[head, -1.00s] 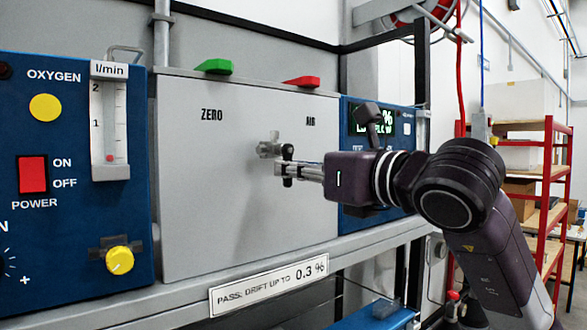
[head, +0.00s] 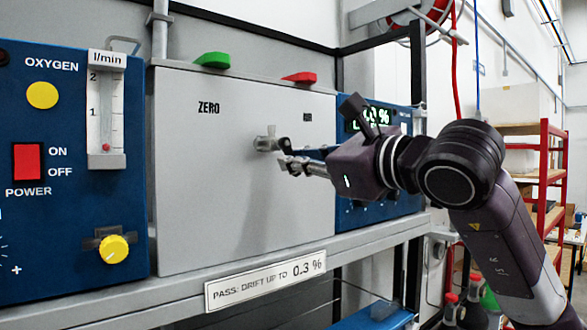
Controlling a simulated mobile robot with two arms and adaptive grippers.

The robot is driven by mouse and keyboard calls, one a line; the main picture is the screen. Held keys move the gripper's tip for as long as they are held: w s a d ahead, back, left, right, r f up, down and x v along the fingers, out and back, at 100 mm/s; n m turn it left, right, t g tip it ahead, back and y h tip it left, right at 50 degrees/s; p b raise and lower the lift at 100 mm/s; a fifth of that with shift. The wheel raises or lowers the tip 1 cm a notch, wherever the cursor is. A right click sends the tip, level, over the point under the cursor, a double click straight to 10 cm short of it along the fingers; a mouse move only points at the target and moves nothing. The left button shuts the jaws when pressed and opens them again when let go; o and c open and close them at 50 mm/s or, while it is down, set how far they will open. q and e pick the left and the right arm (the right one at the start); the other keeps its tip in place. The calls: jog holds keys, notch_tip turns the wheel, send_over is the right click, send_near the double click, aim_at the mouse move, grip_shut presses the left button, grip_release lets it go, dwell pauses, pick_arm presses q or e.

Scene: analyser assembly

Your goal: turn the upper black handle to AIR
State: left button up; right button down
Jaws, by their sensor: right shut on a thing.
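The grey panel (head: 215,190) carries a ZERO label (head: 208,108) at upper left and a small dark AIR label (head: 308,117) at upper right, now hard to read. A metal valve fitting (head: 266,140) sticks out below and left of the AIR label. The black handle (head: 283,144) shows at the right end of this fitting, partly hidden by my right gripper. My right gripper (head: 287,163) comes from the right, rolled over, and is shut on the handle. The exact contact is too small to see. My left gripper is out of view.
A green pointer (head: 214,60) and a red pointer (head: 300,78) sit on the panel's top edge. The blue oxygen unit (head: 60,215) stands left, and a blue display unit (head: 375,205) stands behind my right wrist. A shelf rail with a drift sign (head: 265,282) runs below.

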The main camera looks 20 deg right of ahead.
jog(key=shift+w+d+r+n+p, duration=0.1)
jog(key=shift+d+r+n, duration=0.25)
jog(key=shift+n, duration=1.7)
jog(key=shift+w+d+r+n+p, duration=0.15)
jog(key=shift+r+n, duration=0.35)
jog(key=shift+n, duration=1.6)
jog(key=shift+w+d+r+n+p, duration=0.1)
jog(key=shift+d+r+n, duration=0.25)
jog(key=shift+n, duration=1.7)
jog(key=shift+a+r, duration=0.1)
jog(key=shift+a, duration=0.05)
jog(key=c, duration=2)
grip_release()
jog(key=shift+s, duration=0.1)
jog(key=shift+o, duration=0.2)
jog(key=v, duration=1.2)
